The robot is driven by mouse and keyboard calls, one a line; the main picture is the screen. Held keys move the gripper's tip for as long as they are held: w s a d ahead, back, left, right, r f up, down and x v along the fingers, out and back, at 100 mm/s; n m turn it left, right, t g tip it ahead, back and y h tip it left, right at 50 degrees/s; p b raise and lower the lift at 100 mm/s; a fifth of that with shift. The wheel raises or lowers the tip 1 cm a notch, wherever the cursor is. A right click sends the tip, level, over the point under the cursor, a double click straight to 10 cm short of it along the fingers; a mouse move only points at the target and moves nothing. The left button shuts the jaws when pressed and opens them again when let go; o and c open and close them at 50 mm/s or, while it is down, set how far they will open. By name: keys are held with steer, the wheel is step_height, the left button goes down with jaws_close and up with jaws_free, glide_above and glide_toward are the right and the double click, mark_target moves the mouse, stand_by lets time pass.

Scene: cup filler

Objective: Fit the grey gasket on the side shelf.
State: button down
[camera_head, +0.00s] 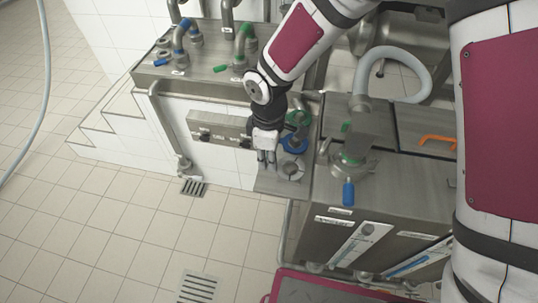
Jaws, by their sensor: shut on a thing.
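My gripper (267,157) points down over the left part of the side shelf (268,184), a narrow metal ledge on the near side of the machine. Its fingers are close together and shut at the left edge of the grey gasket (291,167), a small round grey piece low over the shelf. The contact between fingertips and gasket is too small to see clearly. I cannot tell whether the gasket touches the shelf. A blue ring (293,143) and a green ring (299,118) lie behind it in a row.
The metal filler cabinet (390,195) with a blue-handled valve (348,193) stands close on the right. A metal box with pipes (200,68) is at the back left. An orange handle (437,140) lies on the right. The tiled floor (120,220) is clear at left.

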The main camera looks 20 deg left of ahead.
steer(key=shift+f+b, duration=0.55)
steer(key=shift+f, duration=0.35)
steer(key=c, duration=1.4)
jaws_free()
steer(key=shift+c, duration=0.2)
step_height(320, 180, up, 17)
steer(key=p, duration=0.3)
